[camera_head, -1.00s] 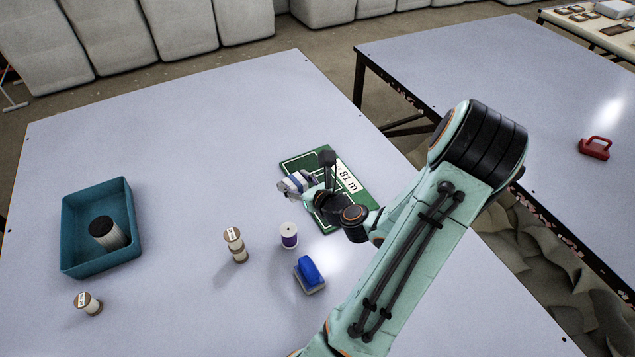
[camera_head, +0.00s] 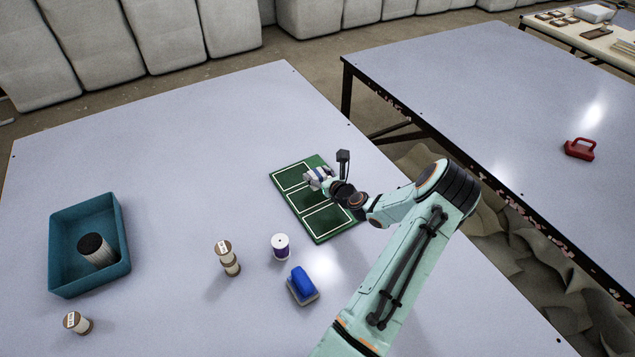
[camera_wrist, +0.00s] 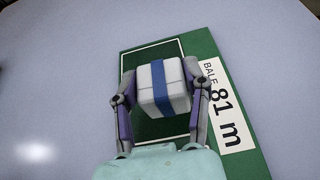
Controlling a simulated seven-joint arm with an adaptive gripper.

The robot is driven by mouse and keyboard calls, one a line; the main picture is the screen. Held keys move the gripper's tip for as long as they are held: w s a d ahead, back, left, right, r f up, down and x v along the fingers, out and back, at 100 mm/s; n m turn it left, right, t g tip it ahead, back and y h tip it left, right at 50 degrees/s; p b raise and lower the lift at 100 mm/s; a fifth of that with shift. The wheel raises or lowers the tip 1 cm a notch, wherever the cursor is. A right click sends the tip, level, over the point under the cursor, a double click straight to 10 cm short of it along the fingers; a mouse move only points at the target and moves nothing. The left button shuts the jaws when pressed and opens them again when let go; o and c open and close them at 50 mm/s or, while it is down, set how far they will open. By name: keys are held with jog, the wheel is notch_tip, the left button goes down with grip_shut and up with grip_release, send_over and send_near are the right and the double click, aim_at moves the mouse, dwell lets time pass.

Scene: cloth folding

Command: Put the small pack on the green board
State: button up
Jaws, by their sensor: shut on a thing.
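The small pack, a white block with a blue band (camera_wrist: 158,86), is held between the two fingers of my gripper (camera_wrist: 160,78). In the head view the pack (camera_head: 317,175) is over the far panel of the green board (camera_head: 321,218). In the wrist view it is over a white-outlined dark green panel of the board (camera_wrist: 203,45), beside a white label reading "BALE 81 m" (camera_wrist: 228,110). My gripper and arm cover part of the board in the head view. I cannot tell whether the pack touches the board.
A purple-and-white spool (camera_head: 281,246), a blue-handled block (camera_head: 302,285) and a brown-and-white spool (camera_head: 227,257) stand in front of the board. A teal bin (camera_head: 122,238) with a dark-topped spool is at left. Another spool (camera_head: 77,323) lies near it.

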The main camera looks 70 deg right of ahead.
jog(key=shift+d+f, duration=0.15)
jog(key=shift+f, duration=0.8)
jog(key=shift+d+f, duration=0.1)
jog(key=shift+f, duration=0.8)
jog(key=o, duration=1.1)
jog(key=shift+f, duration=0.15)
jog(key=shift+o, duration=0.2)
